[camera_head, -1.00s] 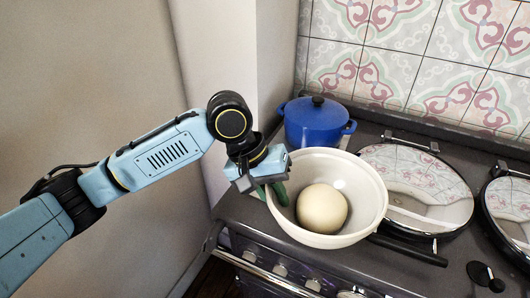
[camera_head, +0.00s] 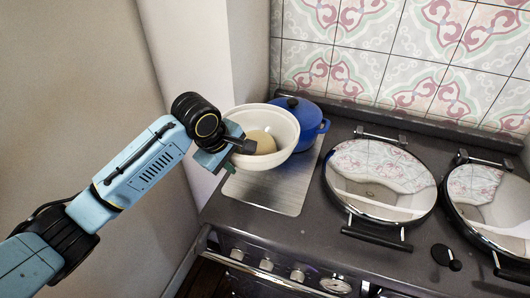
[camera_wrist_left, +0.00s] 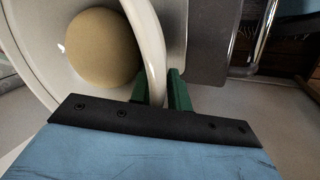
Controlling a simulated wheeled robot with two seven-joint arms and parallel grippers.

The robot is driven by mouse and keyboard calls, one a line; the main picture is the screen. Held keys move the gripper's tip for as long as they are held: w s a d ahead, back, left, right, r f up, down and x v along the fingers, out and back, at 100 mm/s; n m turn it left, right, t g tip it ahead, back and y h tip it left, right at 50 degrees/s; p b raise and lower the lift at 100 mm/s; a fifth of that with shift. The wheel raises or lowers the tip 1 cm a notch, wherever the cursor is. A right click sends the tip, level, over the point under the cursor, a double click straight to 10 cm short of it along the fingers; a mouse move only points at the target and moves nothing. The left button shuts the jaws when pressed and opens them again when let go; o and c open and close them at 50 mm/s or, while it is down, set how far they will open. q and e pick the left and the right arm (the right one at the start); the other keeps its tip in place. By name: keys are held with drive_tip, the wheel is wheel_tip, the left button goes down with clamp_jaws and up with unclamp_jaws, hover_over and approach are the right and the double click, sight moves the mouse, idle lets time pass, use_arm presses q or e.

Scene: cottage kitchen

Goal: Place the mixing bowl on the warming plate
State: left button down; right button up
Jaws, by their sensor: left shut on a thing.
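The cream mixing bowl (camera_head: 287,152) holds a round, pale dough ball (camera_head: 262,141). It looks raised, over the back left part of the brushed-metal warming plate (camera_head: 268,195), whose front and right part are bare. My left gripper (camera_head: 230,163) is shut on the bowl's near left rim. In the left wrist view the bowl's rim (camera_wrist_left: 146,35) passes between the green fingers (camera_wrist_left: 160,90), and the dough ball (camera_wrist_left: 100,47) lies inside the bowl. The gap between bowl and plate is hard to judge. My right gripper is not in view.
A blue lidded pot (camera_head: 313,120) stands just behind and right of the bowl, partly hidden by it. Two round mirror-like hob lids (camera_head: 380,180) (camera_head: 492,203) are to the right. The wall (camera_head: 185,75) is close on the left. The hob's front edge has knobs (camera_head: 267,264).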

use_arm(q)
drive_tip(key=shift+w+f, duration=0.1)
drive_tip(key=shift+f, duration=4.3)
drive_tip(key=c, duration=1.7)
unclamp_jaws()
drive_tip(key=shift+f, duration=0.4)
drive_tip(key=shift+c, duration=0.2)
drive_tip(key=o, duration=0.4)
drive_tip(key=shift+s, duration=0.2)
drive_tip(key=v, duration=1.2)
drive_tip(key=shift+r+p, duration=0.2)
drive_tip(key=shift+p, duration=0.15)
